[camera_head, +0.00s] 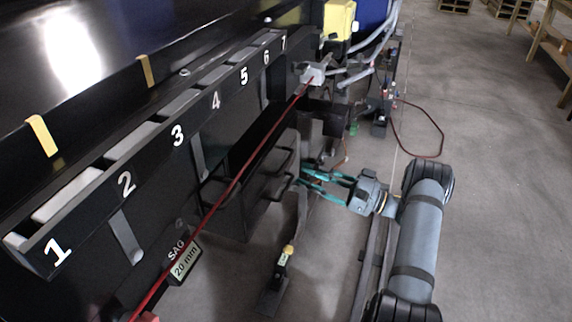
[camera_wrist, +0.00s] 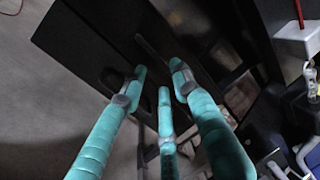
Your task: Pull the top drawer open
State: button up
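A dark drawer unit (camera_head: 228,207) sits under the numbered conveyor in the head view. Two dark bar handles, an upper one (camera_head: 284,160) and a lower one (camera_head: 277,188), stick out on its right side. My gripper (camera_head: 304,175) has teal fingers and is just right of these handles, pointing left at them. In the wrist view my gripper (camera_wrist: 158,76) has its fingers spread apart, in front of a dark panel (camera_wrist: 85,40). A dark bar (camera_wrist: 152,50) shows near the fingertips. I cannot tell whether the fingers touch it. The drawer looks closed, but the view is dark.
The conveyor side (camera_head: 160,165) with white numbers runs along the left. A red rod (camera_head: 240,178) crosses in front of the drawers. A stand with a yellow-marked foot (camera_head: 283,262) is below my gripper.

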aim_at(286, 162)
jog(key=x, duration=0.7)
jog(key=shift+c, duration=1)
grip_shut()
